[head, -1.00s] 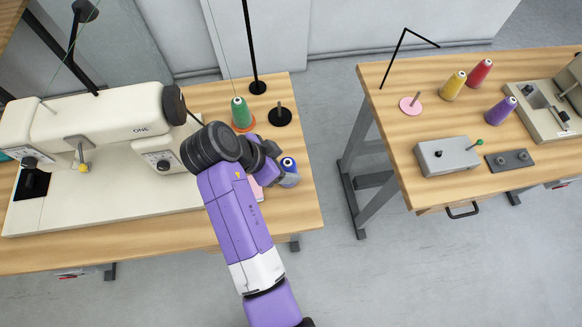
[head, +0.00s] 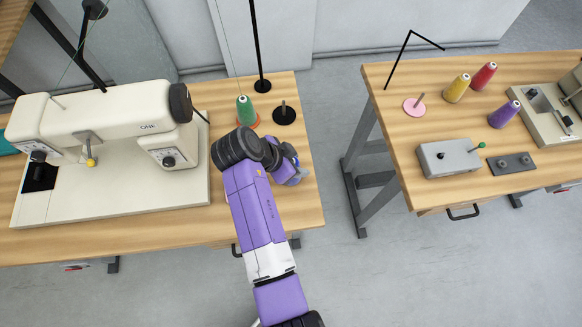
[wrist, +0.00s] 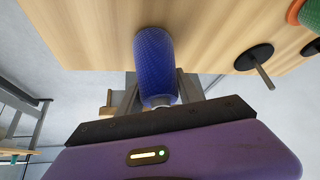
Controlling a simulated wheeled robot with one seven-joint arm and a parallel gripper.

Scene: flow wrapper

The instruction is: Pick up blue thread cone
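The blue thread cone (wrist: 153,62) is in the middle of the wrist view, its narrow end towards my palm. It seems to stand near the right edge of the left table (head: 235,205). My gripper (wrist: 157,82) is open, with one finger on each side of the cone. I cannot tell whether either finger touches it. In the head view my gripper (head: 289,166) is over the cone's place and hides most of it.
A green cone (head: 245,110) and an empty black spindle (head: 284,113) stand behind my gripper. A sewing machine (head: 110,125) fills the table's left. The right table (head: 425,115) holds yellow (head: 456,88), red (head: 484,76) and purple (head: 504,114) cones.

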